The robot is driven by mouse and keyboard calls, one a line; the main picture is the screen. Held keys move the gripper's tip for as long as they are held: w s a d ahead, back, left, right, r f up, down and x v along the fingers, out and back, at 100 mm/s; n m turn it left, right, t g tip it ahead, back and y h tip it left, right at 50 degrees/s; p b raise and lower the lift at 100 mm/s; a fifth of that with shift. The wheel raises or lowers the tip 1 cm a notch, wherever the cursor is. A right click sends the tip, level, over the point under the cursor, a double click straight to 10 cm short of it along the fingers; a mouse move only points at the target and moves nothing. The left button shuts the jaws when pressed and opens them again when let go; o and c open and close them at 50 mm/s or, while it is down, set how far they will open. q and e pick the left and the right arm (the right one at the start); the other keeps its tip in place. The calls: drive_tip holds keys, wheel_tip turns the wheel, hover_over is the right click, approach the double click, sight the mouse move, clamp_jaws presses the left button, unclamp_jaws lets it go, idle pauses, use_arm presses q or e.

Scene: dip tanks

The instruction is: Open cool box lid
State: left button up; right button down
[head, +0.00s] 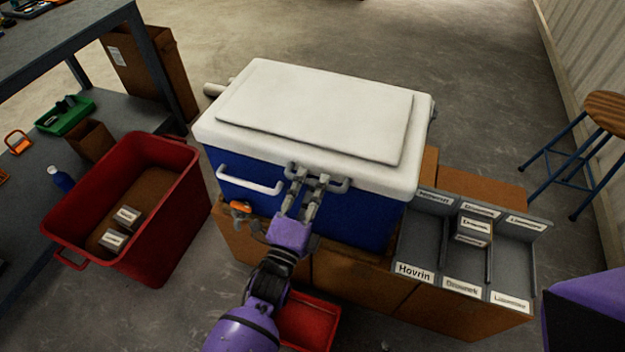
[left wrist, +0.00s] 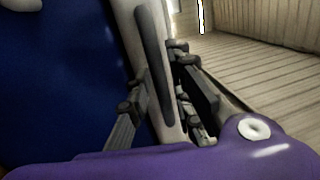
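The cool box (head: 345,218) has a blue body and a white lid (head: 315,105), which lies closed on top. A dark grey handle (head: 338,186) sits on the lid's front edge, and it also shows in the left wrist view (left wrist: 154,50). My left gripper (head: 307,181) is at this handle from the front. In the left wrist view its fingers (left wrist: 160,78) stand apart, one on each side of the handle and lid rim. Whether they touch the handle is unclear. My right gripper is out of view.
The cool box rests on brown cartons (head: 350,280). A red bin (head: 172,225) with small boxes stands left, beside a workbench (head: 60,45). A grey sorting tray (head: 515,262) with labelled compartments is at the right. A stool (head: 606,108) stands farther right.

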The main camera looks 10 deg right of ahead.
use_arm(q)
drive_tip(key=shift+w+d+r, duration=0.1)
drive_tip(key=shift+w+d, duration=0.2)
drive_tip(key=shift+w, duration=0.2)
drive_tip(key=shift+c, duration=0.2)
clamp_jaws()
